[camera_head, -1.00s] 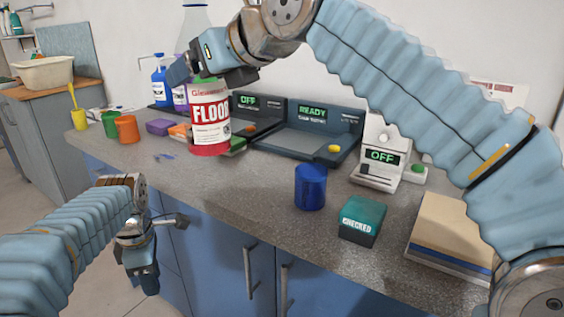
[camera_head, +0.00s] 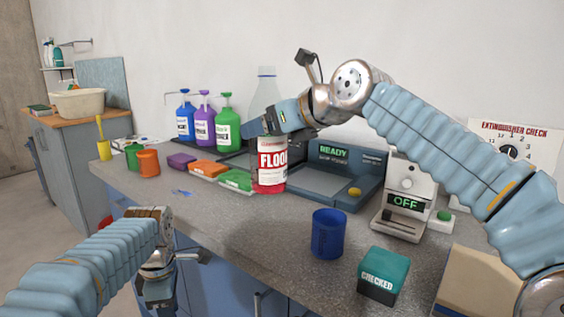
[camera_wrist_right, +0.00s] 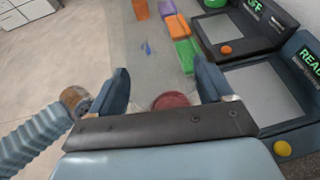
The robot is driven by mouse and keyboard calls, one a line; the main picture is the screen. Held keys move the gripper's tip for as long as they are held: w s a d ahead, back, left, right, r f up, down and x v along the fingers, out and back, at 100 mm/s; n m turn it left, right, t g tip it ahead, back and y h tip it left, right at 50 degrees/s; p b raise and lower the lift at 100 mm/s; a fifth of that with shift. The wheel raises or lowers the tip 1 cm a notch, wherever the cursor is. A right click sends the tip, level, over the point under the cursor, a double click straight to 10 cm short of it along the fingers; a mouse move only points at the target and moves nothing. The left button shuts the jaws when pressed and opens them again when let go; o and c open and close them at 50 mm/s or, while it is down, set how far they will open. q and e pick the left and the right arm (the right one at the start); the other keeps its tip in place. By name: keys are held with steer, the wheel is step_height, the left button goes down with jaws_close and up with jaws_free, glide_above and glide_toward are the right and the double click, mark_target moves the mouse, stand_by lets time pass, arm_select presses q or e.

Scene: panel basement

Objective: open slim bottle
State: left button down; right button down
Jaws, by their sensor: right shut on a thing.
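A slim bottle (camera_head: 272,165) with a red lower body, a white "FLOO…" label and a clear tapering upper part stands upright in my right gripper (camera_head: 265,126). The gripper is shut around its middle and hides part of it. In the right wrist view, a dark red round part (camera_wrist_right: 172,101) shows between the two fingers. I cannot tell whether the bottle's base touches the counter. My left gripper (camera_head: 155,295) hangs low at the counter's front edge, away from the bottle; its jaws are unclear.
Blue, purple and green pump bottles (camera_head: 228,123) stand behind on the left. Purple, orange and green blocks (camera_head: 208,169) lie near the bottle. A "READY" station (camera_head: 330,180) is right behind it. A blue cup (camera_head: 328,233) and a "CHECKED" box (camera_head: 383,275) stand at the front right.

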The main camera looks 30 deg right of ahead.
steer(key=w+d+f+b, duration=0.1)
steer(key=d+f, duration=0.3)
steer(key=f, duration=0.4)
steer(key=shift+w+f, duration=0.3)
steer(key=shift+w, duration=0.2)
steer(key=shift+f, duration=0.1)
jaws_free()
steer(key=v, duration=1.2)
